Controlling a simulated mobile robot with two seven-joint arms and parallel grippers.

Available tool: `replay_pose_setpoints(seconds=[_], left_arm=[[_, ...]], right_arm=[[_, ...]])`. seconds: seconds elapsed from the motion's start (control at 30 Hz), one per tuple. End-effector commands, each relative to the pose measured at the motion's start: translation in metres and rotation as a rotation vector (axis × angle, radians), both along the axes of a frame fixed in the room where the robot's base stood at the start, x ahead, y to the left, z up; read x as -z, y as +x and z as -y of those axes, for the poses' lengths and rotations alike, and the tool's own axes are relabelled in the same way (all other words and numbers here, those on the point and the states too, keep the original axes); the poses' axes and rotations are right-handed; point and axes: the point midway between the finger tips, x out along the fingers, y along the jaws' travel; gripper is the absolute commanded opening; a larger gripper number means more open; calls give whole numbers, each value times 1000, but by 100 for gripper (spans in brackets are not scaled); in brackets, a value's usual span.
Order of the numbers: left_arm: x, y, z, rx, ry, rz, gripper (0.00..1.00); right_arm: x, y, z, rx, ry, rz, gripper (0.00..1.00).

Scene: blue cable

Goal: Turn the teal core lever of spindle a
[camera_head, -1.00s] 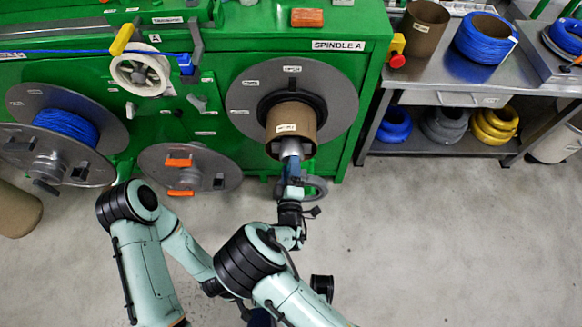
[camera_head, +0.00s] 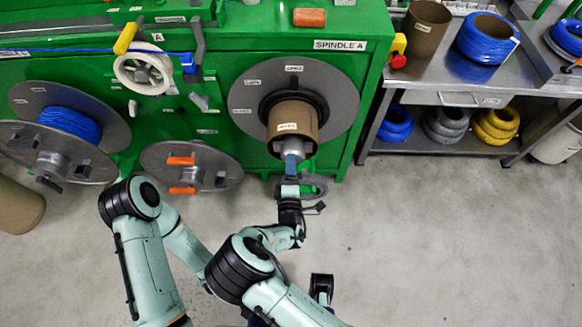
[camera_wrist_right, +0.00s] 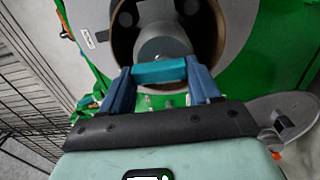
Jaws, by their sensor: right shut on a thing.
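Spindle A is the grey disc (camera_head: 338,88) on the green machine, under the SPINDLE A label. A brown core (camera_head: 305,117) sits on it, with a grey hub in its open end, which also shows in the wrist view (camera_wrist_right: 163,45). The teal core lever (camera_wrist_right: 158,72) lies crosswise in front of the hub in the wrist view. My right gripper (camera_wrist_right: 160,80) is shut on it, a blue finger at each end. In the head view my right gripper (camera_head: 291,165) is just below the core, and the lever cannot be made out. My left gripper is not in view.
A disc with orange handles (camera_head: 181,160) and a blue cable reel (camera_head: 70,124) are to the left. A steel bench (camera_head: 440,98) with cable coils stands at the right. The floor (camera_head: 430,240) right of my arms is clear. A black wire mesh (camera_wrist_right: 35,110) shows in the wrist view.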

Motion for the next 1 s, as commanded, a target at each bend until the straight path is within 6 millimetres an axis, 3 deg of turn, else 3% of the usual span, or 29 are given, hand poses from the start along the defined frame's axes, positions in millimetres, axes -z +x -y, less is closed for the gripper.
replay_pose_setpoints(seconds=[0.17, 0.2, 0.23, 0.27, 0.67, 1.0], left_arm=[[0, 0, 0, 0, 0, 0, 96], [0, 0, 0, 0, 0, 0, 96], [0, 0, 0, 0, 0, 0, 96], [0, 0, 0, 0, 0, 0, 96], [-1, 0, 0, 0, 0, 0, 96], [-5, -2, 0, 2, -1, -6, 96]], right_arm=[[2, -1, 1, 0, -7, -4, 31], [2, -1, 1, 0, -6, -5, 75], [2, -1, 1, 0, -6, -4, 85], [1, -1, 1, 0, -6, -4, 87], [1, -9, 0, 0, -3, -3, 87], [0, -80, 0, -3, -6, -4, 87]])
